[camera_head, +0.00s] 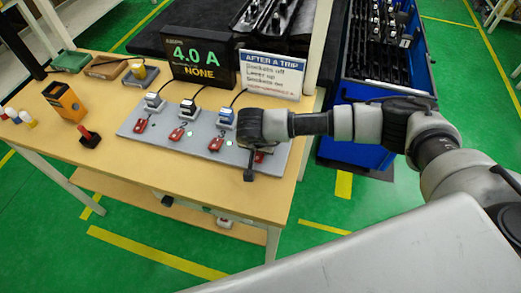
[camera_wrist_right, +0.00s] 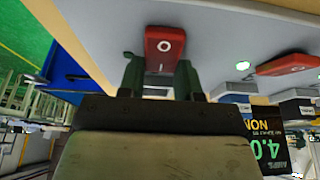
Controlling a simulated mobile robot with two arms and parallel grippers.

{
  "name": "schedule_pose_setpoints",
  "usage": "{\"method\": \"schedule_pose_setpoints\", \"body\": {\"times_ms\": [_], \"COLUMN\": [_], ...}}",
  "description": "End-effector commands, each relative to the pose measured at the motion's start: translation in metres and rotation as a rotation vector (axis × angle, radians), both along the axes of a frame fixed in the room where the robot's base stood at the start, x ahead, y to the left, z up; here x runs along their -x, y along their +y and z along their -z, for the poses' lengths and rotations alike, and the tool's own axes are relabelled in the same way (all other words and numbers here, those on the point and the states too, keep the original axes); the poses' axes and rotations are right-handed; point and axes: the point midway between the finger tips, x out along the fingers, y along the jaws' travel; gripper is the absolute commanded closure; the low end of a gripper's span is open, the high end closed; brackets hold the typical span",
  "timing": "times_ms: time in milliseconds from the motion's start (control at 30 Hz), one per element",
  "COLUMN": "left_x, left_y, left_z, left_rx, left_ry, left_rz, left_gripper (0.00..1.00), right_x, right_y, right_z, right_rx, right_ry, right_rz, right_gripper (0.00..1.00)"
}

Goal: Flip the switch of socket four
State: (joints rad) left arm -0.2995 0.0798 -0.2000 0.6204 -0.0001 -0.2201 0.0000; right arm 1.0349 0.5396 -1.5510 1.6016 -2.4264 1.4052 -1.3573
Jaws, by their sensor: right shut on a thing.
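A grey socket strip (camera_head: 165,142) lies on the wooden table with red switches in a row. The third switch (camera_head: 215,144) shows left of my right gripper (camera_head: 250,170). The fourth switch, at the strip's right end, is mostly hidden by my right gripper in the head view. In the right wrist view the fourth switch (camera_wrist_right: 164,44) is red with a white O and a line mark. My right gripper (camera_wrist_right: 158,78) has a finger on each side of the switch's near end and is shut on it. My left gripper is not in view.
A black display (camera_head: 195,60) reads 4.0 A and NONE. A white sign (camera_head: 271,74) headed AFTER A TRIP stands behind the strip. Plugs with black cables sit in sockets. A red lever (camera_head: 88,136) and an orange box (camera_head: 64,101) stand left. A blue cabinet (camera_head: 353,151) is right.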

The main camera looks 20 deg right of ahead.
Motion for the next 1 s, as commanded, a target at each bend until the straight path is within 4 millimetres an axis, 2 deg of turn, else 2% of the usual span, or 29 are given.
{"method": "schedule_pose_setpoints", "body": {"times_ms": [67, 400, 433, 567, 600, 867, 1000], "left_x": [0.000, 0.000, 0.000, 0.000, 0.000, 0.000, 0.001], "left_y": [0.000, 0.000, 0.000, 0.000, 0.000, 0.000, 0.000], "left_z": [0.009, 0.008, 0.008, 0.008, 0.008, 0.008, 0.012], "left_rx": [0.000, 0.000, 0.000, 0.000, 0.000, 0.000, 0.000], "left_ry": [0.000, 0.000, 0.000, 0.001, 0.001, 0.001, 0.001], "left_rz": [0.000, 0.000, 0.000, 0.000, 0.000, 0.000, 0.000], "left_gripper": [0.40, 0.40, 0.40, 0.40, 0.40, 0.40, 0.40], "right_x": [0.001, 0.001, 0.001, 0.001, 0.001, 0.002, 0.005], "right_y": [0.001, 0.001, 0.001, 0.001, 0.001, 0.001, 0.005], "right_z": [0.002, -0.001, -0.001, -0.001, -0.001, -0.002, -0.013], "right_rx": [0.022, 0.031, 0.031, 0.031, 0.030, 0.029, 0.028], "right_ry": [-0.034, -0.048, -0.048, -0.048, -0.047, -0.048, -0.050], "right_rz": [-0.004, 0.001, 0.001, 0.000, 0.000, 0.000, -0.002], "right_gripper": [0.90, 0.90, 0.63, 0.43, 0.40, 0.40, 0.40]}}
